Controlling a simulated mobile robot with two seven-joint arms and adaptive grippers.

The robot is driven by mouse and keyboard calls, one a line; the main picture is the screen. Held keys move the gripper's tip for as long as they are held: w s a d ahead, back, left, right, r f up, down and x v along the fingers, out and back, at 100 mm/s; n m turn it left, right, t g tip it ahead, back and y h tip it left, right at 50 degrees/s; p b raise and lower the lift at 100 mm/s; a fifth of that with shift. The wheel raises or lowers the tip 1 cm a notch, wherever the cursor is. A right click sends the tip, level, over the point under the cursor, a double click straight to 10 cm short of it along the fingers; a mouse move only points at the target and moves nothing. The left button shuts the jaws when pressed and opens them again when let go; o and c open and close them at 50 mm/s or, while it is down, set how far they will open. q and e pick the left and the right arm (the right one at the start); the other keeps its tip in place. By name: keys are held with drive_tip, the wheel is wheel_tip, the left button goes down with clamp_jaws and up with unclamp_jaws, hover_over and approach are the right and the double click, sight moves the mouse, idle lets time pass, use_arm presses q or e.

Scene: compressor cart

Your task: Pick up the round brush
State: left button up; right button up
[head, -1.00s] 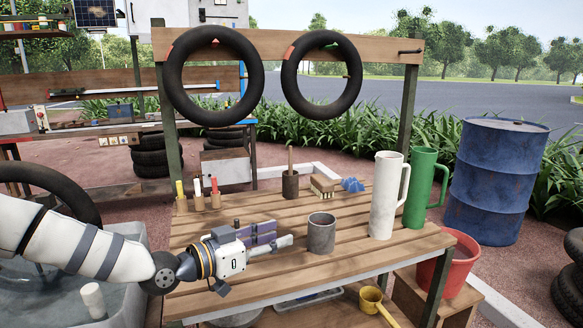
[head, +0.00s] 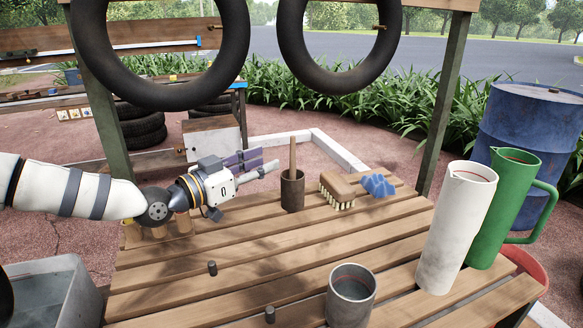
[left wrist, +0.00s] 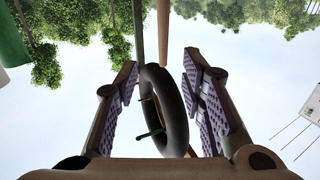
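The round brush appears to be the one with the upright wooden handle (head: 293,157) standing in a brown cup (head: 292,192) at the back of the slatted table; its head is hidden in the cup. My left gripper (head: 268,163) is just left of the handle, pointing towards it, with its purple-padded fingers apart and nothing between them. In the left wrist view the fingers are spread wide, and a wooden rod (left wrist: 163,35), likely the handle, shows beyond them at the top. My right gripper is not in view.
A block brush with pale bristles (head: 338,190) and a blue item (head: 377,185) lie right of the cup. A grey metal cup (head: 351,297), white jug (head: 456,225) and green jug (head: 505,210) stand nearer. Tyres (head: 345,85) hang above. Two small dark pegs (head: 212,267) stand on the slats.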

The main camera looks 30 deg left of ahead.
sight(293, 154)
use_arm(q)
drive_tip(key=x, duration=0.3)
drive_tip(key=f+b+x, duration=0.1)
drive_tip(key=x, duration=0.2)
drive_tip(key=f+b+x, duration=0.1)
drive_tip(key=x, duration=0.3)
drive_tip(key=shift+a, duration=0.15)
drive_tip(key=shift+r, duration=0.25)
clamp_jaws()
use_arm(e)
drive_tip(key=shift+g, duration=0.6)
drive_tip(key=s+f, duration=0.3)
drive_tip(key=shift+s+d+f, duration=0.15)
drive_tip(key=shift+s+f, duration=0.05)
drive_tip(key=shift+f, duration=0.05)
